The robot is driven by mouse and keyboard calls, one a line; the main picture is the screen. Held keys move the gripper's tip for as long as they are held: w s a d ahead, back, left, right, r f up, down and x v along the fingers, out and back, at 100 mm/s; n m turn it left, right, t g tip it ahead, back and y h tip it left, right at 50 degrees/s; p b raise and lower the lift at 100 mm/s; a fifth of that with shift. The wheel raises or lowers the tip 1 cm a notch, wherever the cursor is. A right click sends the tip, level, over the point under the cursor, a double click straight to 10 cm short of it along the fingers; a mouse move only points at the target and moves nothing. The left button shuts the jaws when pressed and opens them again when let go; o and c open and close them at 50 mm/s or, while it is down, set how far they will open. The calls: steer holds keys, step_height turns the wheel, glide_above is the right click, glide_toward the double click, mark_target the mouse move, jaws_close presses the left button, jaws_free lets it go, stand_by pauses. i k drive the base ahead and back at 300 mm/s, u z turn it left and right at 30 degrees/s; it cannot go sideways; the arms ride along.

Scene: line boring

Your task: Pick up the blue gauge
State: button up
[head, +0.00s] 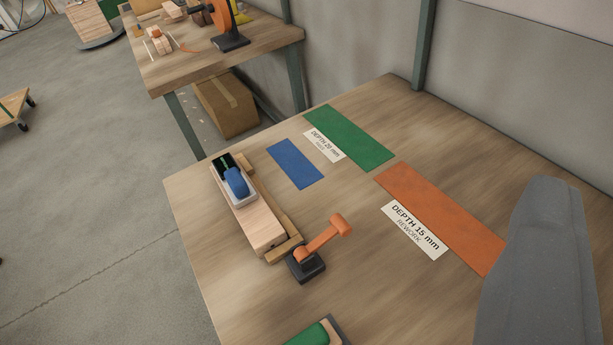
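A blue rounded piece (236,182), which looks like the blue gauge, sits at the far end of a pale wooden block (258,224). It lies in or on a small white-edged dark holder; I cannot tell how it is seated. The block rests against a wooden fence on the bench. A blue mat (295,163) lies flat and bare to the right of it. My gripper's fingers are not in view. A grey rounded part, likely of my own arm, covers the right side of the picture.
A clamp with an orange handle (325,237) stands at the block's near end. A green mat (350,138) and an orange mat (442,215) lie bare with labels. A green piece (310,336) is cut off at the bottom. Another bench (205,60) stands behind.

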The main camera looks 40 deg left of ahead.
mark_target(239, 190)
steer(key=z, duration=1.7)
steer(key=k, duration=2.15)
steer(key=u, duration=1.55)
steer(key=i, duration=1)
steer(key=z, duration=0.1)
